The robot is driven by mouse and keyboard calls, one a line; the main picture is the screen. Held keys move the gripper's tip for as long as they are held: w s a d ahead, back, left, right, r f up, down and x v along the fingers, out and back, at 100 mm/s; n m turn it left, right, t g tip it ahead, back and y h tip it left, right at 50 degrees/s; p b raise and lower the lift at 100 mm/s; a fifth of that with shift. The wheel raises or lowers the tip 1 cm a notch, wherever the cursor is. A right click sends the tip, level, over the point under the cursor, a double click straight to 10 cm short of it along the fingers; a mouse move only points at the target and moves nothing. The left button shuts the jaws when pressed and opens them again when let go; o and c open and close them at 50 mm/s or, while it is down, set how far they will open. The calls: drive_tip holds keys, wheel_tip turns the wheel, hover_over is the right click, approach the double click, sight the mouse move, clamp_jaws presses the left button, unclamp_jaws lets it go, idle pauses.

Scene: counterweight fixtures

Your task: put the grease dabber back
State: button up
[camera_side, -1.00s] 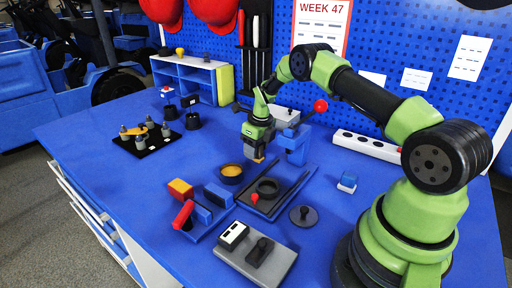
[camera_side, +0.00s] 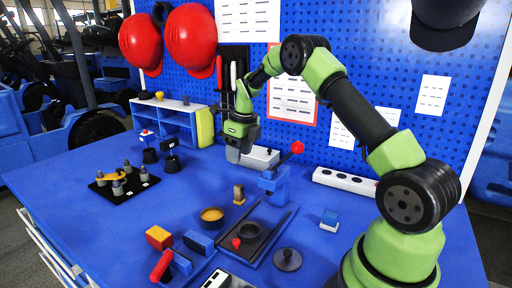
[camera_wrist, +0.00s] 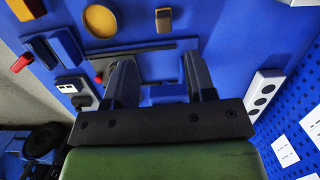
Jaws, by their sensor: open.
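A small upright yellow-tan piece (camera_side: 239,194), which looks like the grease dabber, stands on the blue bench. It also shows in the wrist view (camera_wrist: 163,20), past my fingertips. A dark round pot with yellow-orange contents (camera_side: 212,215), seemingly the grease pot, is just left of and nearer than it, apart from it; the pot is at the top of the wrist view (camera_wrist: 100,20). My gripper (camera_side: 236,155) is raised above and behind the yellow piece. In the wrist view its fingers (camera_wrist: 160,78) are spread with nothing between them.
A blue shelf (camera_side: 180,122) and a grey block (camera_side: 260,157) stand at the back. A white socket strip (camera_side: 345,180) lies right.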

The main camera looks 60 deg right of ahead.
drive_tip(key=s+a+r+n+t, duration=0.1)
drive_tip(key=s+a+r+n, duration=0.3)
drive_tip(key=a+r+n, duration=0.3)
drive_tip(key=s+a+r+n+t, duration=0.2)
drive_tip(key=s+a+r+n, duration=0.25)
drive_tip(key=r+n, duration=0.3)
drive_tip(key=s+a+r+n+t+y, duration=0.1)
drive_tip(key=s+a+n, duration=0.3)
drive_tip(key=s+n, duration=0.4)
drive_tip(key=s+a+n+t+y, duration=0.1)
drive_tip(key=s+a+n, duration=0.3)
drive_tip(key=s+n, duration=0.3)
drive_tip(key=shift+s+a+r+n, duration=0.35)
drive_tip(key=shift+s+r+n, duration=0.05)
drive_tip(key=shift+n, duration=0.55)
